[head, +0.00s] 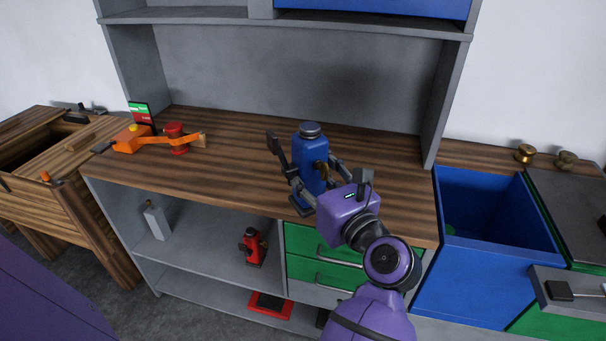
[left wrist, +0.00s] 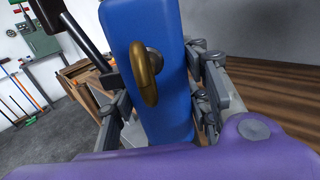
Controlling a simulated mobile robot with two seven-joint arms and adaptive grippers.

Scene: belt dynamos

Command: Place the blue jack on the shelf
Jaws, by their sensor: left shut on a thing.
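The blue jack (head: 309,160) is upright at the front part of the wooden worktop, with a dark round cap and a brass-coloured fitting on its side. My left gripper (head: 315,177) is shut on it, with fingers on either side of its body. In the left wrist view the blue jack (left wrist: 170,60) fills the middle, between the fingers. I cannot tell whether its base touches the worktop. The open grey shelf (head: 198,252) is under the worktop, left of the green drawers. A red jack (head: 252,247) stands on it. My right gripper is not in view.
A grey object (head: 157,221) stands at the shelf's left. An orange tool (head: 133,138) and a red item (head: 175,138) lie on the worktop's left. Green drawers (head: 312,243) and a blue bin (head: 489,267) are to the right. Clear shelf surface lies between grey object and red jack.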

